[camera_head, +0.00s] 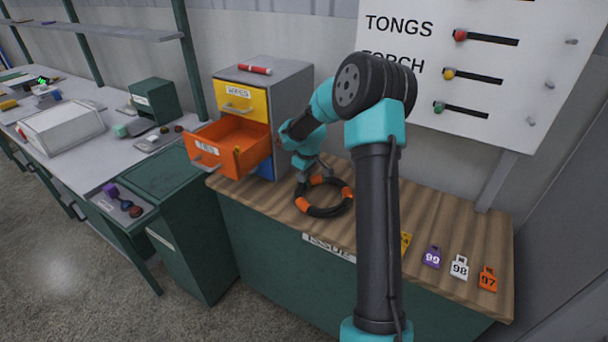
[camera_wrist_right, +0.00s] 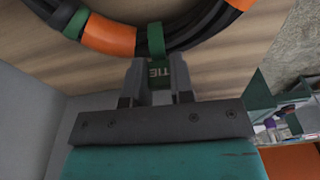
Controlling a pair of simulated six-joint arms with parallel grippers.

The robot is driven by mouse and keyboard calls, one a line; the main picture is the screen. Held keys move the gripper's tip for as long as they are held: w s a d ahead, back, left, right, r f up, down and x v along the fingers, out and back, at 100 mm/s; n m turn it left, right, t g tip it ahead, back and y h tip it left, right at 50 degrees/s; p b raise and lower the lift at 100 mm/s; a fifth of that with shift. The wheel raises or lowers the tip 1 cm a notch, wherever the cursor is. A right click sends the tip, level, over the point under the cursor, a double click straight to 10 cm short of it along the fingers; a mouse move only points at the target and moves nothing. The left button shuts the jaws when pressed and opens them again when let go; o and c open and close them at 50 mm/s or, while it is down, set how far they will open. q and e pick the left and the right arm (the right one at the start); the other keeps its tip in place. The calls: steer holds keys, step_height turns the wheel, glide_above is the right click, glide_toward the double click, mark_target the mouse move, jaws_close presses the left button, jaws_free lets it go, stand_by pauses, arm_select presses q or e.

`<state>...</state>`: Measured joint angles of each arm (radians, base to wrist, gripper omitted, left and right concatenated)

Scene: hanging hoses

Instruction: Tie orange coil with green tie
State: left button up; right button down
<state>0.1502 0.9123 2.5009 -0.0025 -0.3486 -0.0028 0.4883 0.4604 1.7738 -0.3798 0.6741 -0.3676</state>
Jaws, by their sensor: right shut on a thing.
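The coil (camera_head: 322,212) is a black hose ring with orange bands, lying on the wooden counter. In the right wrist view the coil (camera_wrist_right: 200,32) runs across the top, with an orange band (camera_wrist_right: 108,36) at the left. My right gripper (camera_head: 308,174) is at the coil's far edge. In the wrist view my right gripper (camera_wrist_right: 158,84) is shut on the tab of a green tie (camera_wrist_right: 156,40) marked TIE. The tie's strap lies across the black hose; whether it closes around behind is hidden. Another green band (camera_wrist_right: 75,22) shows left of the orange one. My left gripper is not in view.
An open orange drawer (camera_head: 207,161) labelled TIES juts out left of the coil, below a closed yellow WIPES drawer (camera_head: 240,101). Numbered tags (camera_head: 459,267) lie on the counter (camera_head: 425,218) at the right. My right arm hides part of the counter.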

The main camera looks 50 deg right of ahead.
steer(key=shift+f, duration=0.5)
stand_by(0.3)
steer(key=c, duration=0.9)
jaws_free()
steer(key=shift+r, duration=0.1)
step_height(320, 180, up, 17)
steer(key=s, duration=0.2)
steer(key=shift+d, duration=0.15)
